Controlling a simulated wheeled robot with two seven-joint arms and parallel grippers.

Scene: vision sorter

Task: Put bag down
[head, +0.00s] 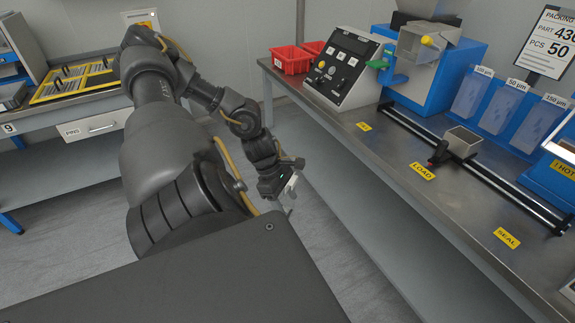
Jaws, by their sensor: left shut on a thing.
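My left gripper (290,192) hangs over the gap between the two benches, low and left of the right bench's front edge. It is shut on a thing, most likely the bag. Only a small pale piece shows at the fingers, so the bag's shape cannot be made out. My right gripper is not in view. Clear bags (471,97) show in blue holders marked 100, 50 and 150 µm at the back of the right bench.
The right bench (390,165) carries a control box (343,70), a blue machine (440,75), red bins (291,60) and a rail with a small grey open box (462,142). Yellow LOAD (422,171) and SEAL (507,236) labels mark its top. Bare metal lies along its front.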

